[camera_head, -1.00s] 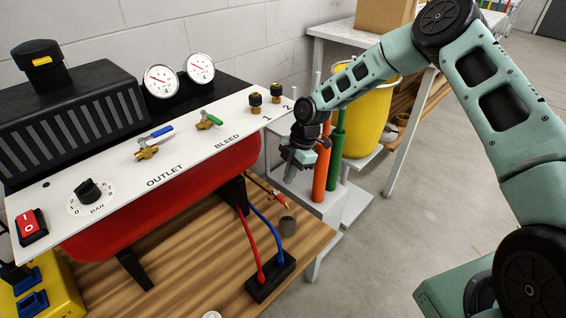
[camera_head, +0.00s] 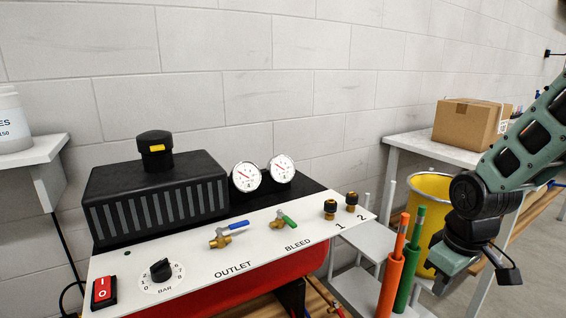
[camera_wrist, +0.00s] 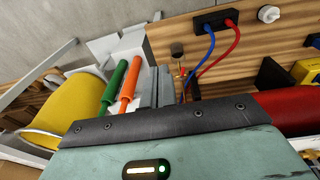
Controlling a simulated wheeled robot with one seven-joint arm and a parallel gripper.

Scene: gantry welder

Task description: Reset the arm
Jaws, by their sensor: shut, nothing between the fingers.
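My arm comes in from the right edge of the head view. My gripper (camera_head: 448,268) is at its lower end, in front of the yellow bin and beside the green and orange rods, apart from the compressor panel. Its fingertips are hard to make out there. In the wrist view the grey fingers (camera_wrist: 165,86) are together and empty, beyond the pale green gripper body with its lit green light. No object is held.
The compressor's white panel (camera_head: 210,271) carries valves, a dial and a red switch. An orange rod (camera_head: 390,281) and a green rod (camera_head: 409,277) stand near my gripper. The yellow bin (camera_head: 429,190) and a cardboard box (camera_head: 470,122) on a table are behind.

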